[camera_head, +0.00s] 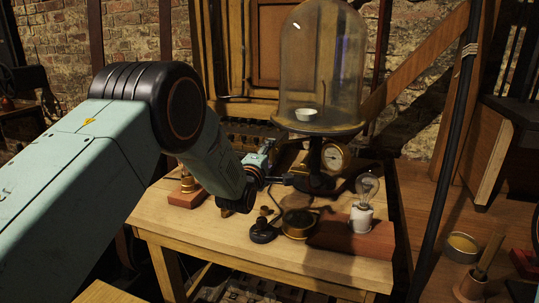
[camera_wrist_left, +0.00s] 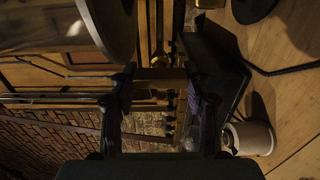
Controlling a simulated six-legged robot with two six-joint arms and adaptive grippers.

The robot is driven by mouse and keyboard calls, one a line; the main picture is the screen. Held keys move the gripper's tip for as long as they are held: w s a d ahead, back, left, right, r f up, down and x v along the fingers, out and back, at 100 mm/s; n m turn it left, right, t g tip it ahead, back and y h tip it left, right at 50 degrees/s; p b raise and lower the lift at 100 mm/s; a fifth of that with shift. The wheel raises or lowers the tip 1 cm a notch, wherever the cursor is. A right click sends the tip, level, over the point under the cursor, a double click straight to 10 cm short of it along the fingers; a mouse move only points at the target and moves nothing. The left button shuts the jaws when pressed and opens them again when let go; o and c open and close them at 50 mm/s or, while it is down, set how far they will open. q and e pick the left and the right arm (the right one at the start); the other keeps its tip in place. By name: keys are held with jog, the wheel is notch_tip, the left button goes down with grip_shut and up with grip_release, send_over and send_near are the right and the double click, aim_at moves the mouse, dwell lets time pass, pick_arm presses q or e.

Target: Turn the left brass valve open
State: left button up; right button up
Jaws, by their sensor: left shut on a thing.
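My left arm comes in from the left in the head view. Its gripper (camera_head: 284,180) is at the left side of the dark stand under the glass bell jar (camera_head: 322,65), low and close to the table top. In the left wrist view, its two dark fingers stand on either side of a small brass-coloured part, the left brass valve (camera_wrist_left: 160,73), and the gripper is shut on it. In the head view the valve is mostly hidden by the gripper and shadow, so how far it is turned cannot be told. My right gripper is in neither view.
A round dial gauge (camera_head: 333,156) is on the stand. A light bulb (camera_head: 367,188) in a white socket stands on a reddish base at the right. A black knobbed piece (camera_head: 263,230) and a round brass piece (camera_head: 298,223) are in front. The table's (camera_head: 180,230) front left is bare.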

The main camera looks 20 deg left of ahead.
pick_arm(q)
jog(key=shift+d, duration=0.1)
jog(key=o, duration=1.2)
jog(key=shift+w, duration=0.1)
jog(key=shift+c, duration=0.2)
jog(key=s, duration=1.2)
jog(key=shift+a, duration=0.25)
jog(key=shift+s, duration=0.15)
